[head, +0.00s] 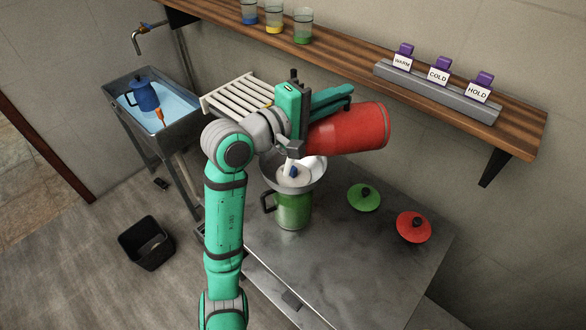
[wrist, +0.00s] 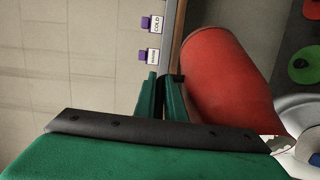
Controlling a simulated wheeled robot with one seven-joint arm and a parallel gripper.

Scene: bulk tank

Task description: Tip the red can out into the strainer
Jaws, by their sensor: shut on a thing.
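The red can (head: 350,128) is tipped almost onto its side above the bench, its base to the right and its mouth end down left. My gripper (head: 345,98) is shut on the can's dark handle; the wrist view shows its green fingers (wrist: 165,98) at the handle beside the red can (wrist: 228,85). The metal strainer (head: 318,178) sits on top of the green can (head: 293,210), below the red can's mouth end. White shows in the strainer and just under the mouth, with a small blue thing (head: 293,171) there. My gripper hides the mouth itself.
A green lid (head: 364,197) and a red lid (head: 413,226) lie on the bench (head: 350,250) to the right. A slatted rack (head: 238,97) is behind left. The wall shelf (head: 345,50) holds jars and labelled purple tags. A sink (head: 185,105) holds a blue jug.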

